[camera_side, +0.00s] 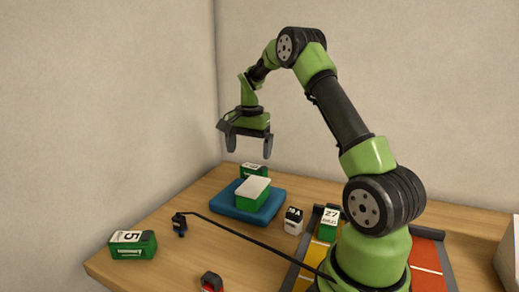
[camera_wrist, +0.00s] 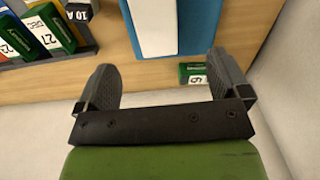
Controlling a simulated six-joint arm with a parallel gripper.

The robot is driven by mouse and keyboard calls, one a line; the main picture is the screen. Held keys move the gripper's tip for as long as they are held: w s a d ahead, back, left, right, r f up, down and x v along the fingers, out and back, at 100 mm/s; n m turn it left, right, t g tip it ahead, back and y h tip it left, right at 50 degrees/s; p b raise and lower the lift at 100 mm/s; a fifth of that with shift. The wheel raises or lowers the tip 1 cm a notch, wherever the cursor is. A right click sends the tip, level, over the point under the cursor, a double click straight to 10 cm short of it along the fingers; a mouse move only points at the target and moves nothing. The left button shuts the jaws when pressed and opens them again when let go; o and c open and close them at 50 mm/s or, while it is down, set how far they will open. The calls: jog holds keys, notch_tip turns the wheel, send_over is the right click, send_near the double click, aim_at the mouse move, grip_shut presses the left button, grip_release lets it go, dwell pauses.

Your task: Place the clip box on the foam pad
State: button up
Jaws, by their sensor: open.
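The clip box (camera_side: 253,191), green with a white lid, sits on the blue foam pad (camera_side: 225,203) in the side view. In the wrist view its white top (camera_wrist: 155,25) shows at the upper middle, with blue pad (camera_wrist: 194,30) beside it. The upper picture edge cuts both off there. My gripper (camera_side: 249,144) is open and empty, pointing down, well above the pad and apart from the box. Its two spread fingers also show in the wrist view (camera_wrist: 163,72).
A small green box (camera_side: 253,170) stands behind the pad, and another (camera_side: 132,245) lies at the left. A black clamp (camera_side: 180,225) trails a cable across the table. A red clamp (camera_side: 211,282) is in front.

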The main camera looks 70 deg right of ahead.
jog(key=s+a+r+n+t, duration=0.3)
jog(key=a+r+n, duration=0.3)
jog(key=a+r, duration=0.65)
jog(key=s+a+n+t+y, duration=0.2)
jog(key=s+a+n, duration=0.5)
jog(key=s+a, duration=0.6)
jog(key=shift+a+f+t, duration=0.15)
jog(key=shift+a+t, duration=0.35)
jog(key=shift+t, duration=0.4)
